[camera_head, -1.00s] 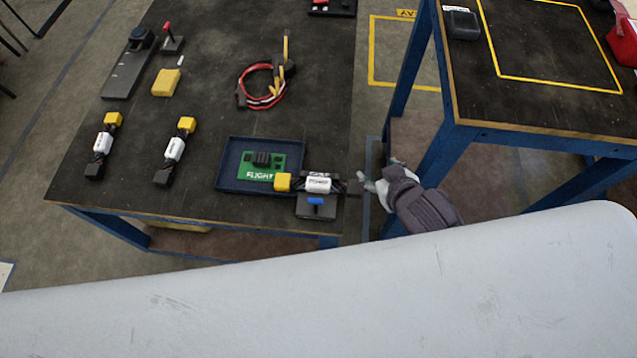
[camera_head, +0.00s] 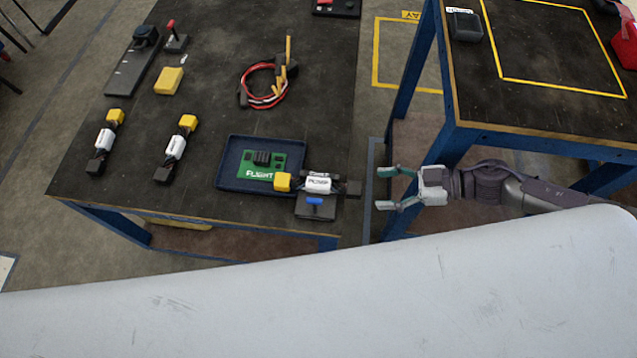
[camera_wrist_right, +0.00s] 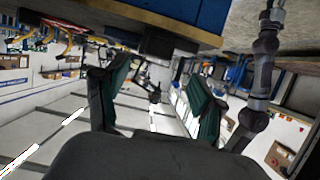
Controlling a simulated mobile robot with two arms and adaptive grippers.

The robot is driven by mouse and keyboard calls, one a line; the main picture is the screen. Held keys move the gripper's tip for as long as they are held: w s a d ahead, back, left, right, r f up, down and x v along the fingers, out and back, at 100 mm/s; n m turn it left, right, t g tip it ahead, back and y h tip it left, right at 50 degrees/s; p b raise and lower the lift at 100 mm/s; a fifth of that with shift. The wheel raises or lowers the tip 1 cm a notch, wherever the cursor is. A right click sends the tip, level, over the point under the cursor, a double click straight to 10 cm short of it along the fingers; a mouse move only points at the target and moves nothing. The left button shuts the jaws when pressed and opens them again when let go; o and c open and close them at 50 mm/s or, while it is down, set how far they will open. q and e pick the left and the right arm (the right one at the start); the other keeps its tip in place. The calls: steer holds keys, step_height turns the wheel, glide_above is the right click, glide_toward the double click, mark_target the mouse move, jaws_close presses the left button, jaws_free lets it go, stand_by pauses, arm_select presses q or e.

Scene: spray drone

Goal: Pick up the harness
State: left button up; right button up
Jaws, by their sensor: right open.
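A loop of red and black cable with yellow ends (camera_head: 266,84), which looks like the harness, lies on the dark table towards the back. A short piece with a yellow end, white "POWER" label and black end (camera_head: 318,184) lies across the right edge of a blue tray, its black end near the table's right edge. My right gripper (camera_head: 385,188) is open and empty, just right of that edge, its fingers pointing left towards the black end and apart from it. Its spread fingers also show in the right wrist view (camera_wrist_right: 160,98). My left gripper is not in view.
The blue tray (camera_head: 228,181) holds a green "FLIGHT" board (camera_head: 260,171). Two similar labelled pieces (camera_head: 104,142) (camera_head: 176,146) lie to the left. A taller blue-legged table (camera_head: 545,139) stands at the right, close to my right arm.

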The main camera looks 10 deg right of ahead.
mark_target(354, 187)
steer(key=x, duration=0.7)
steer(key=shift+w+a, duration=0.15)
steer(key=shift+w, duration=0.1)
jaws_close()
steer(key=shift+r, duration=0.15)
step_height(354, 187, up, 7)
steer(key=shift+r+p, duration=0.15)
steer(key=shift+p, duration=1.05)
steer(key=w+a+p, duration=0.1)
steer(key=w+a, duration=0.1)
steer(key=a, duration=0.6)
steer(key=w+a+p, duration=0.1)
steer(key=w+a, duration=0.2)
steer(key=a, duration=0.6)
steer(key=shift+a+p, duration=0.2)
steer(key=shift+p, duration=0.2)
